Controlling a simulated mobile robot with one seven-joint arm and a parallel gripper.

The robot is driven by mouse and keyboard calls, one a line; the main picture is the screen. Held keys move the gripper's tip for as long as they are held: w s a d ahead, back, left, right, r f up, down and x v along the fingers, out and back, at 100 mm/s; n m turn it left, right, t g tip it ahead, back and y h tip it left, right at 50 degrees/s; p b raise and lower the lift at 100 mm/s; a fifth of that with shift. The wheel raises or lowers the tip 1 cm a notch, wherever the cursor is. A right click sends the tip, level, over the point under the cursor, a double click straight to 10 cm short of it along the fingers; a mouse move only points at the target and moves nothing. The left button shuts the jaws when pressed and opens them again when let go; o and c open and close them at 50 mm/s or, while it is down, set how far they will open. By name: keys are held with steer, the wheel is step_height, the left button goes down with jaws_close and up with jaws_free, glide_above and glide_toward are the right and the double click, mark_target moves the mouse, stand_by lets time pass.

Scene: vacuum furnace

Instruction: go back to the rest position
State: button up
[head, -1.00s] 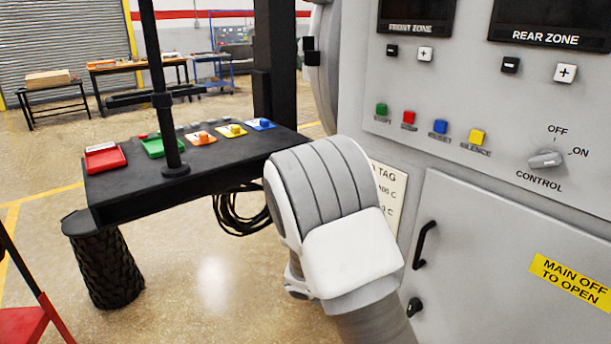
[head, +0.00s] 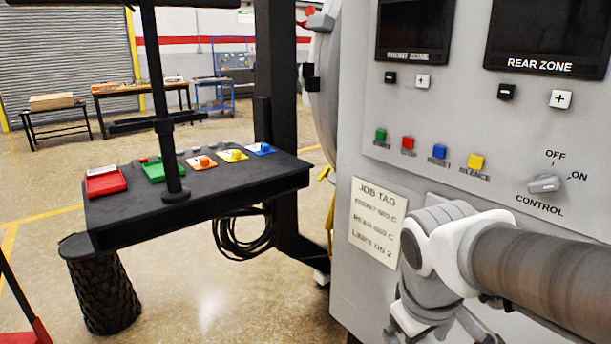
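My arm reaches in from the right edge in front of the grey furnace cabinet (head: 355,120), its wrist bent downward. My gripper (head: 430,318) hangs below the wrist at the bottom edge, in front of the cabinet's lower part. Its fingertips are cut off or too unclear to tell whether it is open or shut. No held object shows. The arm hides most of the lower cabinet door.
The control knob (head: 544,183) and colored buttons (head: 439,152) sit above my arm. The job tag (head: 377,221) is just left of my wrist. A black console table (head: 200,210) with colored switches stands left. Open floor (head: 215,290) lies between.

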steer(key=s+a+r+m+t+p, duration=0.1)
steer(key=s+r+m+p, duration=0.1)
steer(key=r+p, duration=0.6)
steer(key=s+r+m+t+y+p, duration=0.1)
steer(key=s+r+m+t+p, duration=0.1)
steer(key=r+p, duration=0.6)
step_height(320, 180, up, 5)
steer(key=shift+s+a+f+m+y+p, duration=0.1)
steer(key=shift+s+a+m+y+p, duration=0.1)
steer(key=shift+a+m+y+p, duration=0.15)
